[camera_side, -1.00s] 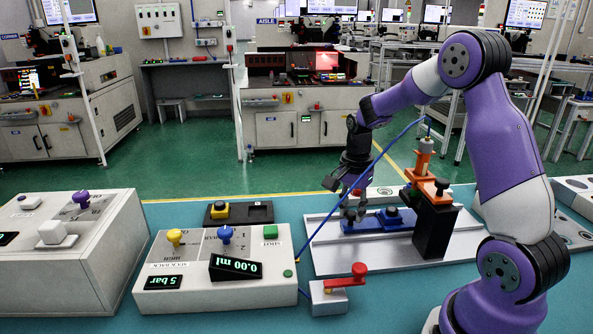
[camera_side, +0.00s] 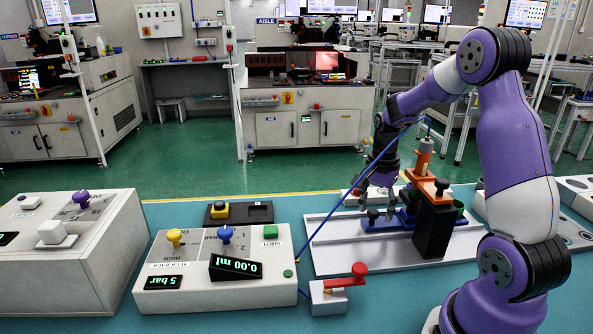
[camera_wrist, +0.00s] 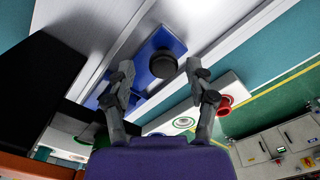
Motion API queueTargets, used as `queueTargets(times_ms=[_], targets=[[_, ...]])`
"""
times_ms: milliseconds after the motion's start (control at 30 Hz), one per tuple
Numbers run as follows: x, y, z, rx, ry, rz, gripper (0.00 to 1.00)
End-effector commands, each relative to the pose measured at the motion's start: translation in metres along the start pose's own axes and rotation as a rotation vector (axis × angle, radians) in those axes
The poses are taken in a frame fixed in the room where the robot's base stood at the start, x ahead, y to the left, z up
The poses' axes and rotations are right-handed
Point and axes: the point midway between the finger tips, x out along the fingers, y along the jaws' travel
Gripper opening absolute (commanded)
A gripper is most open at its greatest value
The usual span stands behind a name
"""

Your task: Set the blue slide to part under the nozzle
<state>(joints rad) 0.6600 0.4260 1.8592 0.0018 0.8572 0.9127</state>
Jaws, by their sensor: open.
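The blue slide (camera_side: 408,219) lies on a pale rail plate (camera_side: 330,250) in the side view, with a dark knob (camera_side: 373,215) at its left end. The nozzle unit (camera_side: 425,150), orange and grey, is held on a black post (camera_side: 433,232) over the slide's right part; the nozzle tip is hidden. My gripper (camera_side: 377,208) is open around the knob, low over the slide's left end. In the wrist view the fingers (camera_wrist: 160,70) stand apart on both sides of the black knob (camera_wrist: 163,64) on the blue slide (camera_wrist: 160,38); contact is unclear.
A green piece (camera_side: 459,206) shows right of the post. A control box (camera_side: 215,285) with knobs and a display stands at left. A red-handled valve (camera_side: 338,285) stands in front of the plate. A blue tube (camera_side: 330,222) rises diagonally past my gripper.

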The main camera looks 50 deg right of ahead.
Motion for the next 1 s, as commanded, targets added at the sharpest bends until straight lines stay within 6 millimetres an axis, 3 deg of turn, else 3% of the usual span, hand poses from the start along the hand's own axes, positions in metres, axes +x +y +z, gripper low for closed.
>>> queueTargets(times_ms=[167, 600, 767, 1000], targets=[[-0.014, -0.001, 0.0, -0.001, 0.002, -0.004, 0.63], [-0.105, -0.001, -0.001, 0.001, 0.003, -0.003, 0.63], [-0.118, 0.0, 0.0, 0.001, 0.001, -0.001, 0.63], [-0.12, 0.0, 0.0, 0.001, 0.0, 0.001, 0.63]])
